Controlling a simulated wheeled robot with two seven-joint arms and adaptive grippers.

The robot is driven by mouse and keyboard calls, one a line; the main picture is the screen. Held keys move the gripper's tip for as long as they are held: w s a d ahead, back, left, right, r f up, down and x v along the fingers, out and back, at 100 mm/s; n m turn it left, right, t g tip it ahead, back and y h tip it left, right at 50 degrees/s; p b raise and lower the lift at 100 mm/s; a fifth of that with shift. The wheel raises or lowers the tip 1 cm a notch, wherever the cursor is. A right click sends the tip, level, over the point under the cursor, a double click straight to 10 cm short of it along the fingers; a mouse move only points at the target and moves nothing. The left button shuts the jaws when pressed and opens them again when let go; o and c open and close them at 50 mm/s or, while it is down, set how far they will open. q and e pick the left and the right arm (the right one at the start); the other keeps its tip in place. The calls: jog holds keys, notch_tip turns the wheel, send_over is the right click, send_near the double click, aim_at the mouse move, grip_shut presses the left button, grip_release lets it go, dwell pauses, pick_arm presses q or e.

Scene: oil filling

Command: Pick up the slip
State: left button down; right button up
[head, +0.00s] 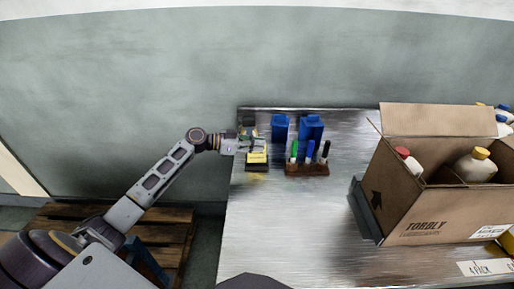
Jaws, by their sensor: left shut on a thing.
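The slip (257,157) is a small yellow piece with faint dark print, at the far left corner of the metal table. It shows at a dark holder or block, just below my gripper in the picture. My left gripper (254,146) reaches in from the left and is shut on the slip; the fingertips are small and partly blend with what is behind them. I cannot tell whether the slip is clear of the holder. My right gripper is not in view.
Two blue boxes (281,127) stand at the table's back edge. A brown rack (307,170) holds several markers beside the slip. An open cardboard box (428,214) with bottles stands at the right on the metal table (300,225). The table's front middle is clear.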

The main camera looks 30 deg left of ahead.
pick_arm(q)
notch_tip(320, 180, up, 9)
jog(key=shift+f, duration=0.1)
jog(key=shift+r, duration=0.2)
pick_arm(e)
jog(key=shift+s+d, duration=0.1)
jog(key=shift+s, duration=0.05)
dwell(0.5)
